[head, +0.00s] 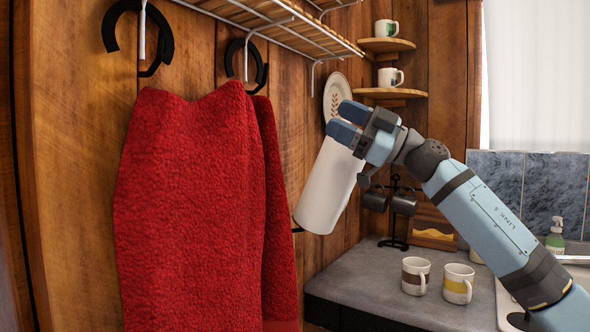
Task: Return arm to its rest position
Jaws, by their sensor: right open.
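My right arm comes in from the lower right and reaches up and to the left. Its gripper (345,121) is open, with its blue fingers pointing left, near the wooden wall. A white paper roll (327,187) shows just below the fingers and is partly covered by the gripper. I cannot tell whether the gripper touches the roll. No object shows between the fingers. My left gripper is not in view.
A red towel (195,210) hangs from black hooks on the left. A wire shelf (280,22) juts out above. Two mugs, one brown-banded (415,276) and one yellow-banded (458,284), stand on the grey counter (365,285). A dark mug stand (396,215) is behind them.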

